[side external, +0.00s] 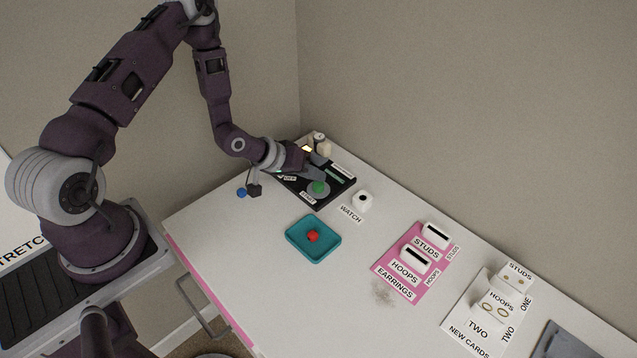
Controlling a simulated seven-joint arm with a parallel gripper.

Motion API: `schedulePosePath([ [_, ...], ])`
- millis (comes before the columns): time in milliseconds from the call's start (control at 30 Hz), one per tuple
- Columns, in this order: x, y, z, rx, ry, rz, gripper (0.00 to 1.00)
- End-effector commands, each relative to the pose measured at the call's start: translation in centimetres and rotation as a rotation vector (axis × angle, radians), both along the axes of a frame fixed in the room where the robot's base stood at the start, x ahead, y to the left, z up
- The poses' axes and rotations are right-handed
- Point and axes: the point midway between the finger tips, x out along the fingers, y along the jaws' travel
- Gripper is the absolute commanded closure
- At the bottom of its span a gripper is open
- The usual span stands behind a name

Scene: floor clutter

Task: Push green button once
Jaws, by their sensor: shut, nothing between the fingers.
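A green button (319,188) sits on a round grey base on the black panel (340,196) at the back of the white table. My gripper (316,174) is over the panel, just behind and above the green button in the picture. Its fingers are shut and hold nothing. I cannot tell from this view whether the fingertips touch the button. My arm and gripper hide part of the panel's left and back area.
A teal tray (294,238) holding a red object (313,236) stands in front of the panel. A white watch stand (362,202) is to its right. Small blue (242,192) and black (255,190) objects lie left. A pink earrings board (392,284) is farther right.

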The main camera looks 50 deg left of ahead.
Motion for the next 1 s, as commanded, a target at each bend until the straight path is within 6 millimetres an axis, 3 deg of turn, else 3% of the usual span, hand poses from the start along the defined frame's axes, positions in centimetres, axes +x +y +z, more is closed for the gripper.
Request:
schedulePosePath([
  [1000, 0.03, 0.02, -0.93, 0.000, -0.001, 0.001, 1.00],
])
